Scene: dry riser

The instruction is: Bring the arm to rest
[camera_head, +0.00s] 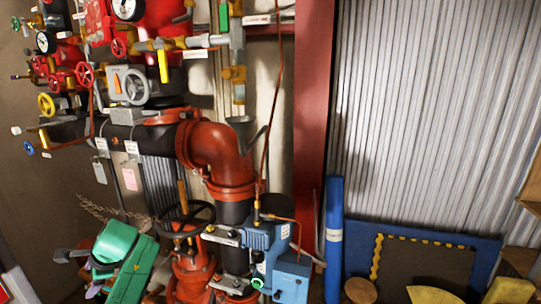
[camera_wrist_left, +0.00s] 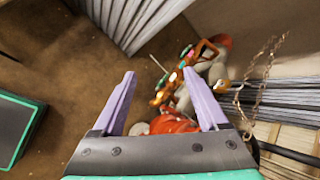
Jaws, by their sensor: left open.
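My left arm (camera_head: 132,266), with green covers, is at the lower left of the head view. It is beside the orange pipework, with a dark handwheel (camera_head: 186,217) to its right. My left gripper (camera_wrist_left: 159,74) shows in the left wrist view with its two lavender fingers spread apart and nothing held between them. Beyond the fingers are an orange-red part (camera_wrist_left: 172,124) and small coloured fittings, which look farther off. My right gripper is in neither view.
A blue machine (camera_head: 262,248) stands right of the handwheel, near a red column (camera_head: 314,100) and a blue post (camera_head: 334,235). Valves and gauges crowd the upper left. A chain (camera_head: 110,212) hangs behind my arm. Brown floor (camera_wrist_left: 60,70) is open at left in the wrist view.

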